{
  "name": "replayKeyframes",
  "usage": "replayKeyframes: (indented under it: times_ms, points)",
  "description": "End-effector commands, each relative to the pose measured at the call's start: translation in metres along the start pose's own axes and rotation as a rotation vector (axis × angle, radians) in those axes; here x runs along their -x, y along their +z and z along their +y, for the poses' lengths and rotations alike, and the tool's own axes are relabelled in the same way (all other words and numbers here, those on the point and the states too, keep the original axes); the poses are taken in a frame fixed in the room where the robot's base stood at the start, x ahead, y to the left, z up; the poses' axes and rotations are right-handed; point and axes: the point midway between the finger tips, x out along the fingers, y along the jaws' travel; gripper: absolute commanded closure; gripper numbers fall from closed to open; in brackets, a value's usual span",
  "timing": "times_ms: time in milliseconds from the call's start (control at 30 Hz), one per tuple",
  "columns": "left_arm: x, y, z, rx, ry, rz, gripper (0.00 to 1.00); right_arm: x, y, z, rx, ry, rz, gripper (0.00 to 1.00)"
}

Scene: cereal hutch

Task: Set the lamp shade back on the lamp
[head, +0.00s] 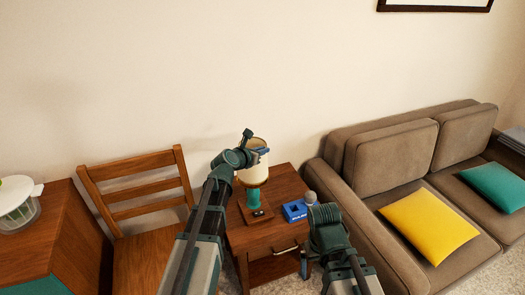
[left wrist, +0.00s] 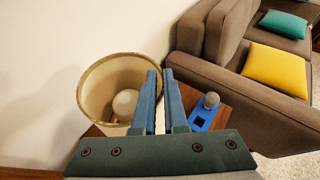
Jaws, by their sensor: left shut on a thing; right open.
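The cream lamp shade (head: 254,174) is above the lamp's green stem (head: 253,197), roughly upright. The lamp's base stands on the small wooden table. My left gripper (head: 262,150) is shut on the shade's upper rim. In the left wrist view, the fingers (left wrist: 159,73) pinch the right side of the shade (left wrist: 90,95). The pale round bulb (left wrist: 125,104) shows inside the shade, so the shade surrounds it. Whether the shade rests on the lamp is hidden. My right gripper (head: 304,264) is low beside the table's right front, apart from the lamp and mostly hidden by its arm.
The wooden side table (head: 285,227) also holds a blue item (head: 294,211) with a grey ball (head: 310,197) by it. A brown sofa (head: 375,205) stands close at the right, a wooden chair (head: 140,190) at the left. The wall is behind the table.

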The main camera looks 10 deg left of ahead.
Motion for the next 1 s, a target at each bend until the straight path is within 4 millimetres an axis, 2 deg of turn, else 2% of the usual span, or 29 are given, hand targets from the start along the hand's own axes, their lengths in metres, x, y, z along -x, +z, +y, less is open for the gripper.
replayKeyframes:
  times_ms: [1000]
  points:
    - [-0.005,-0.014,0.001,0.0,0.0,0.0,1.0,-0.015,-0.001,-0.001,0.0,0.0,0.0,0.0]
